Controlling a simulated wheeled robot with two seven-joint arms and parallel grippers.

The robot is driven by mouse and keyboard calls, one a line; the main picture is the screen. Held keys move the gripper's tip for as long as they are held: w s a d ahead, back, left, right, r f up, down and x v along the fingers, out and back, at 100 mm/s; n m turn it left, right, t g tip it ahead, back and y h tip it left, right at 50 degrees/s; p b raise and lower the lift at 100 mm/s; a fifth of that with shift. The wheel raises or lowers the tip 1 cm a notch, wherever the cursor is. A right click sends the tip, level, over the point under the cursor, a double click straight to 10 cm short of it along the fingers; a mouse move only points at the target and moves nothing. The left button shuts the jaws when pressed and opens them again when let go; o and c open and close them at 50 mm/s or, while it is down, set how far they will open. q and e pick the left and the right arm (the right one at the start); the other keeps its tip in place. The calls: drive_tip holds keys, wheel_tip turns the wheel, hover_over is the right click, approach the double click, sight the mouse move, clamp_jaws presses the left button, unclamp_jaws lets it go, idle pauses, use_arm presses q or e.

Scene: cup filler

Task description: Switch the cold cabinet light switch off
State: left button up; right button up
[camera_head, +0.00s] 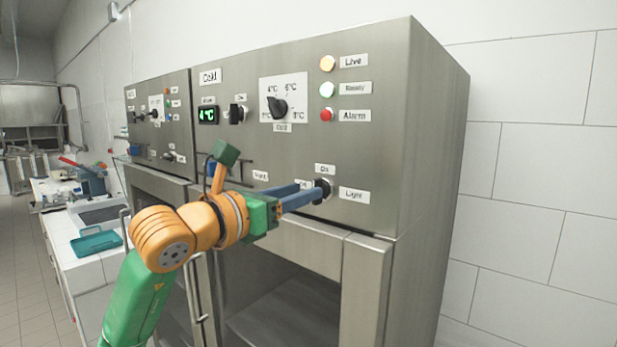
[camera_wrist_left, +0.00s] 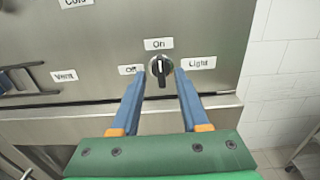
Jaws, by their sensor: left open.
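The light switch (camera_wrist_left: 159,68) is a black rotary knob on the steel cold cabinet (camera_head: 348,140). Labels On above, Off on the left and Light on the right surround it. In the left wrist view its grip stands upright, with its white mark in line with On. My left gripper (camera_wrist_left: 160,74) is open, its blue fingers to the left and right of the knob with small gaps visible. In the head view my left gripper (camera_head: 312,191) reaches the switch (camera_head: 322,190) from the left, and a finger partly hides the Off label. My right gripper is out of view.
Above are the temperature dial (camera_head: 278,107), another black knob (camera_head: 238,112), a display (camera_head: 207,115) and Live, Ready and Alarm lamps. A vent handle (camera_wrist_left: 20,82) sticks out on the left. The open cabinet bay (camera_head: 290,300) is below. A counter with a teal tray (camera_head: 96,243) stands left.

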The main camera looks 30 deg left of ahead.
use_arm(q)
drive_tip(key=w, duration=0.3)
drive_tip(key=shift+w+d+f, duration=0.15)
drive_tip(key=shift+f, duration=0.15)
drive_tip(key=shift+s+r, duration=0.1)
drive_tip(key=shift+s, duration=0.2)
clamp_jaws()
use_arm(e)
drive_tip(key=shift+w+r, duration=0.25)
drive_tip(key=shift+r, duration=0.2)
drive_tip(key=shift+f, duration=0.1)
use_arm(q)
drive_tip(key=shift+a+f+n+b, duration=0.15)
drive_tip(key=shift+n+b, duration=0.85)
drive_tip(key=shift+n, duration=3.45)
drive_tip(key=shift+a+f+n+b, duration=0.1)
drive_tip(key=shift+n+b, duration=0.85)
drive_tip(key=shift+n, duration=3.5)
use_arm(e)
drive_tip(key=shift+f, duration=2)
